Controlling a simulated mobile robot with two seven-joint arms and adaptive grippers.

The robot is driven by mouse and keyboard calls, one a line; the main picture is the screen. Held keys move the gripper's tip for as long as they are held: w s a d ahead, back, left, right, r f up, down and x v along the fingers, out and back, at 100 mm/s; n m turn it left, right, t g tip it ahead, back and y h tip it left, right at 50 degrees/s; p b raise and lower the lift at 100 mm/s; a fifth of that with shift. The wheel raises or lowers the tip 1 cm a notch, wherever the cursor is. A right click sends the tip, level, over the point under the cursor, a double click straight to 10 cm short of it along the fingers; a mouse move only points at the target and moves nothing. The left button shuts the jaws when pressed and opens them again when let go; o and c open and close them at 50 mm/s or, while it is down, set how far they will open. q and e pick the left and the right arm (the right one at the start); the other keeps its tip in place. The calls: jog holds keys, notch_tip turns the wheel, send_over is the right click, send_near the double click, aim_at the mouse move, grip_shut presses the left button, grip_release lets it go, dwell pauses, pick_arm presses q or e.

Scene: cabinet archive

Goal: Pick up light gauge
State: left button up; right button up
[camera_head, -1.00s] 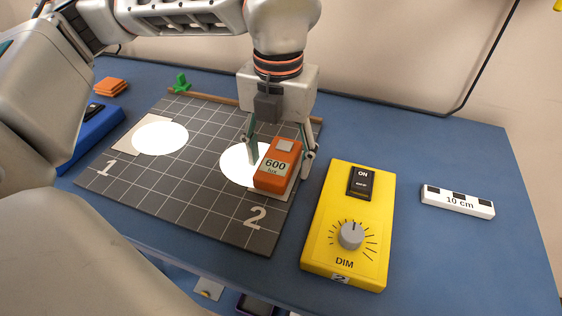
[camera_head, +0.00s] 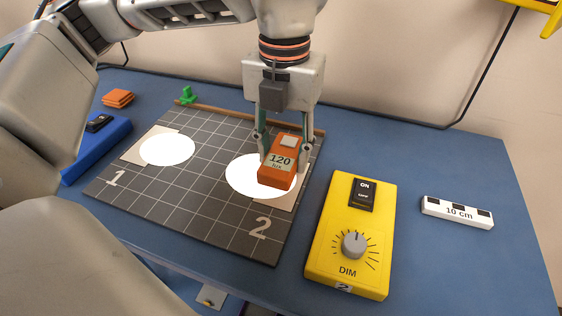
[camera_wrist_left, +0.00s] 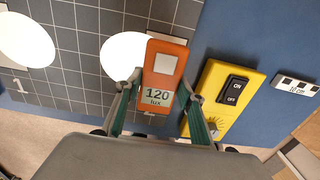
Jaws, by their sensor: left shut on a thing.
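The light gauge (camera_head: 279,168) is an orange box with a pale sensor square on top and a display reading 120 lux. My left gripper (camera_head: 285,148) is shut on the gauge, with one finger on each side. The gauge appears held above the mat, over the lit circle near the number 2. In the left wrist view the gauge (camera_wrist_left: 160,75) sits between the two green-padded fingers. My right gripper does not show in any view.
A dark gridded mat (camera_head: 200,205) carries two bright lit circles. A yellow dimmer box (camera_head: 327,255) stands to the right, and a 10 cm scale block (camera_head: 457,212) beyond it. A blue box (camera_head: 103,145), orange pads (camera_head: 118,98) and a green piece (camera_head: 188,95) lie left and behind.

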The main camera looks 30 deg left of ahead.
aim_at(283, 154)
pick_arm(q)
notch_tip(283, 154, up, 16)
jog(key=p, duration=0.3)
jog(key=shift+p, duration=0.3)
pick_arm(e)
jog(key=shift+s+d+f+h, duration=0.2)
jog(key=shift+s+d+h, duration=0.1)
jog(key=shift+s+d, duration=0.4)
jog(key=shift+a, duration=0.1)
